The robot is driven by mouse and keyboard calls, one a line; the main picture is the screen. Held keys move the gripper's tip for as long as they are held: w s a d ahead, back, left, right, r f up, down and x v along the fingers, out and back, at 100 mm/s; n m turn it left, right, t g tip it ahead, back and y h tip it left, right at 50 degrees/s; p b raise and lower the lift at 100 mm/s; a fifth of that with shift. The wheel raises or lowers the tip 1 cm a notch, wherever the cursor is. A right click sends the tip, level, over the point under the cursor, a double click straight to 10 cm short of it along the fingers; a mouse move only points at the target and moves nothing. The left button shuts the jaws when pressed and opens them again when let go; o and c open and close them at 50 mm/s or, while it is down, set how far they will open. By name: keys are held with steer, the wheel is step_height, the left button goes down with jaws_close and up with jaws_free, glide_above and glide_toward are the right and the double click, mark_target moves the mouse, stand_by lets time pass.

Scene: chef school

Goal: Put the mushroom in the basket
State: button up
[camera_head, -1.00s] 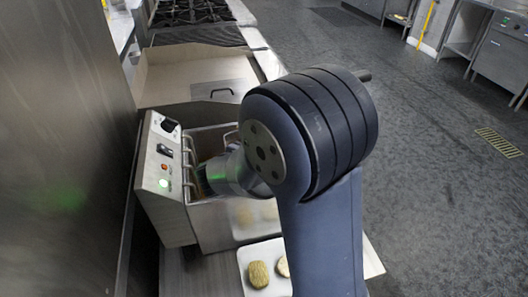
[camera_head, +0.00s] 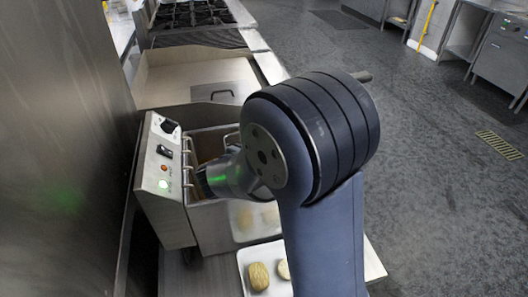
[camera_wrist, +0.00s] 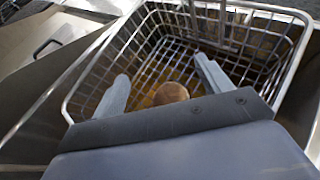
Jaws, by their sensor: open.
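In the wrist view a wire basket (camera_wrist: 292,58) fills most of the picture. A round brown thing, which looks like the mushroom (camera_wrist: 170,93), is within the basket's outline between my fingers. How far it is above the basket's floor is hard to tell. My gripper (camera_wrist: 163,84) is open over the basket, with one finger on each side of the mushroom and gaps between. In the head view my gripper (camera_head: 203,182) reaches into the fryer's opening. My arm hides much of the basket there, and the mushroom is not visible.
A white tray (camera_head: 247,257) in front holds a brownish potato-like item (camera_head: 259,276) and a paler one (camera_head: 283,269) partly behind my arm. A stove (camera_head: 192,13) stands further back.

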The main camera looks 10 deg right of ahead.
steer(key=shift+s+d+r+p, duration=0.1)
steer(key=shift+r+p, duration=0.2)
steer(key=shift+p, duration=0.6)
steer(key=b+v, duration=0.1)
steer(key=v, duration=1.1)
steer(key=shift+b, duration=0.35)
steer(key=shift+o, duration=0.6)
steer(key=shift+r, duration=0.1)
